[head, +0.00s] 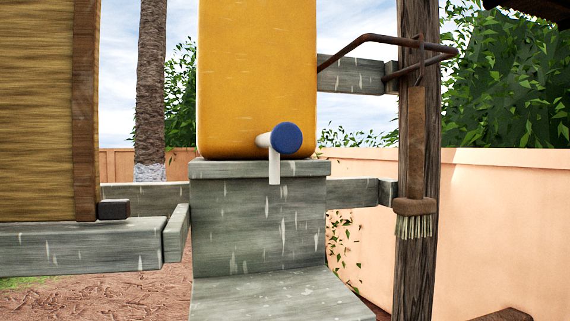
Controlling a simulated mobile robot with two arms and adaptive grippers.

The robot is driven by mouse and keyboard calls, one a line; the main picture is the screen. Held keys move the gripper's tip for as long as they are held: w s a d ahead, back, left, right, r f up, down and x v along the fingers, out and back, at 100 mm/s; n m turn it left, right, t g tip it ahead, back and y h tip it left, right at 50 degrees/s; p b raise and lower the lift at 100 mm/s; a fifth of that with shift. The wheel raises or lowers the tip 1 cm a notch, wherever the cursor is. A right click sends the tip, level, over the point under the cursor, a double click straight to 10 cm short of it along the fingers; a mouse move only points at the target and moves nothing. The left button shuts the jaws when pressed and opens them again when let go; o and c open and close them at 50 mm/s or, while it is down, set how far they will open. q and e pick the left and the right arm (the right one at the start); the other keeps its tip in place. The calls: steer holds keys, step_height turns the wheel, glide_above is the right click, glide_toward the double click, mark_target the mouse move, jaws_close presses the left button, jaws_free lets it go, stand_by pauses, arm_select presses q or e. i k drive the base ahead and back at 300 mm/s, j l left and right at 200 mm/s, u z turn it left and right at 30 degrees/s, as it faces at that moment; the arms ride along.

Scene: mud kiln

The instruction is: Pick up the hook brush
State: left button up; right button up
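The hook brush (416,150) hangs upright against a dark wooden post on the right side of the head view. It has a long brown wooden handle, a wider brown head and pale bristles (414,227) pointing down. Its top meets a bent rusty metal rod (400,40); the exact way it hangs there is hard to tell. Neither of my grippers is in view.
The wooden post (416,285) stands right behind the brush. A yellow water container (257,75) with a blue-capped tap (286,139) sits on a grey wooden stand (258,220) to the left. A peach wall (505,220) runs behind. A dark block (114,209) lies on a grey ledge (80,248).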

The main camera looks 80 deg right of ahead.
mark_target(412, 210)
steer(key=l+z, duration=0.15)
steer(key=z, duration=3)
steer(key=u, duration=2.4)
steer(key=z, duration=2.4)
steer(key=u, duration=0.2)
